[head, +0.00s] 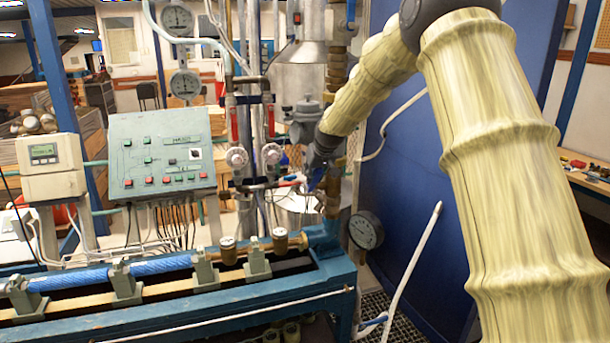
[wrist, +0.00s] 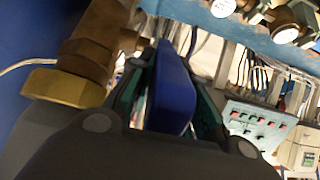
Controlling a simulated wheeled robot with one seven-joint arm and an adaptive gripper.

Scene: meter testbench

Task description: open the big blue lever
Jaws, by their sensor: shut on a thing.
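The big blue lever (wrist: 172,88) shows in the wrist view as a wide, flat blue handle standing between my two fingers. My gripper (wrist: 168,92) is shut on it, with one finger on each side. The brass valve fitting (wrist: 88,48) is just left of the fingers in the wrist view. In the head view my gripper (head: 316,178) is at the vertical brass pipe (head: 334,190), right of the control box. There the lever is mostly hidden by my gripper.
A green control box (head: 160,152) with buttons stands at left. A blue bench (head: 200,316) with a blue pipe runs along the front. A round gauge (head: 365,230) and a white hose (head: 412,270) are right of the pipe, before a blue panel (head: 455,180).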

